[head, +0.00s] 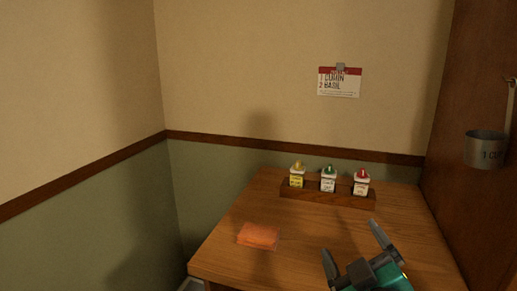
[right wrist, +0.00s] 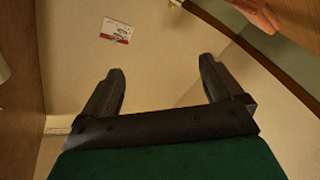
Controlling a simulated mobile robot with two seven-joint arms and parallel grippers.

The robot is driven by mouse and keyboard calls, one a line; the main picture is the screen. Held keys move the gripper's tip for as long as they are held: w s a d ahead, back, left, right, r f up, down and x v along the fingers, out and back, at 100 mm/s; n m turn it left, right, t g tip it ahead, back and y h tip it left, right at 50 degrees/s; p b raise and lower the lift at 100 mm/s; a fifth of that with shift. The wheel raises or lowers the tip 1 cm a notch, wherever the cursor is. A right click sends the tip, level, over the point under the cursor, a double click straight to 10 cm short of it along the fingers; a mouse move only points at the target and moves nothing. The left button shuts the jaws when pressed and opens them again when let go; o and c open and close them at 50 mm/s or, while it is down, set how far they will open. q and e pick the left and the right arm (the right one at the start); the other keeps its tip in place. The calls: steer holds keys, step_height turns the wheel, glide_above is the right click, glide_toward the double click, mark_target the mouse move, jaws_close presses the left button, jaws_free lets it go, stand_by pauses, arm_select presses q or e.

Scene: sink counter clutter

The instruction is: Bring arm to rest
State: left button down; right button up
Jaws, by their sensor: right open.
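My right gripper (head: 352,248) is at the lower right of the head view, above the front right part of the wooden table (head: 222,250). Its two dark fingers are spread apart with nothing between them. The right wrist view also shows these open fingers (right wrist: 160,88), with wall behind them. My left gripper is in neither view.
A wooden rack (head: 325,197) at the table's back holds a yellow-topped (head: 297,175), a green-topped (head: 328,179) and a red-topped container (head: 361,183). An orange flat item (head: 259,235) lies at left. A metal cup (head: 485,149) hangs at right. A card (head: 339,82) is on the wall.

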steer(key=s+d+f+m+g+h, duration=0.1)
steer(key=s+d+f+m+g, duration=0.1)
steer(key=s+f+g, duration=0.4)
steer(key=s+d+f+m+g+h, duration=0.1)
steer(key=s+d+f+m+g, duration=0.15)
steer(key=f, duration=0.55)
steer(key=s+f+m+g+y, duration=0.1)
steer(key=s+f+g, duration=0.2)
steer(key=s, duration=0.4)
steer(key=s+f+m+g+y, duration=0.1)
steer(key=s+f+g, duration=0.3)
steer(key=s, duration=0.4)
steer(key=w+a+f+t+y, duration=0.1)
steer(key=w+a+f+t, duration=0.2)
steer(key=w+f+t, duration=0.4)
steer(key=shift+w+f+n+t, duration=0.4)
steer(key=shift+f+n+t, duration=0.05)
steer(key=shift+f, duration=0.4)
steer(key=shift+a, duration=0.1)
